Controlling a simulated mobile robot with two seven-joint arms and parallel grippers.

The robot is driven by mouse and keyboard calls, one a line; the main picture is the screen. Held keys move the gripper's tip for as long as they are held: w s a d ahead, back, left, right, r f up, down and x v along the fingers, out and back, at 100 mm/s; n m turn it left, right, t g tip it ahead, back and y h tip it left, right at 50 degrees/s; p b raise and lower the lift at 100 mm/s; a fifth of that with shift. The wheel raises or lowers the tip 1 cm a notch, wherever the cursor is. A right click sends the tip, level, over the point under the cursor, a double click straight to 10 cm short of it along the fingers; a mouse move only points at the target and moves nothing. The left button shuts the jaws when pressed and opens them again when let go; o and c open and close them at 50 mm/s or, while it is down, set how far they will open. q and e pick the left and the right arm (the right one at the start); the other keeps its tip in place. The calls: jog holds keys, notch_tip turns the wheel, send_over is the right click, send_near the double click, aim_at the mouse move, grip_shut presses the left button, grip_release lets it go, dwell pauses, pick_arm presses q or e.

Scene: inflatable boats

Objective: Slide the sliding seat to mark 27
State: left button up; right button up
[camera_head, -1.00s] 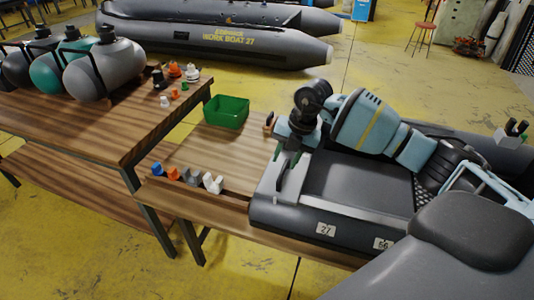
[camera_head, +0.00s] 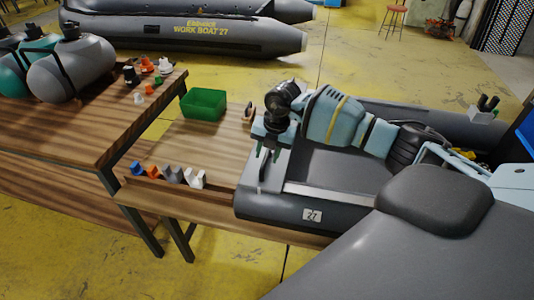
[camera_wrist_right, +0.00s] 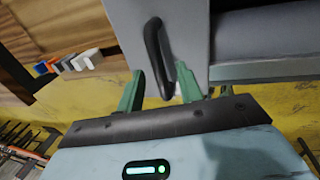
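The sliding seat appears to be the light grey plate (camera_head: 277,173) lying across the left end of the grey boat (camera_head: 270,208), left of the white label marked 27 (camera_head: 312,215). A black bar handle (camera_wrist_right: 158,55) stands on the plate. My right gripper (camera_head: 269,152) is over the plate, pointing down. In the right wrist view its green fingers (camera_wrist_right: 160,88) are apart, and the handle's end lies between them in the picture. I cannot tell whether they touch it. My left gripper is not in view.
A green bin (camera_head: 203,104) and a row of small coloured pieces (camera_head: 170,175) stand on the wooden bench (camera_head: 205,145). Grey and teal cylinders (camera_head: 70,70) lie on the table at left. A large boat (camera_head: 190,35) lies behind on the yellow floor.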

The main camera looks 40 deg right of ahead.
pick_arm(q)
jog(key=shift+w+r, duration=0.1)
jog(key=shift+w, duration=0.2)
pick_arm(e)
jog(key=shift+f, duration=0.2)
grip_shut()
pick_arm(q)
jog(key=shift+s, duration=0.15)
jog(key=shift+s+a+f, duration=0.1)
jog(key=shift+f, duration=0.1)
pick_arm(e)
jog(key=shift+d, duration=0.1)
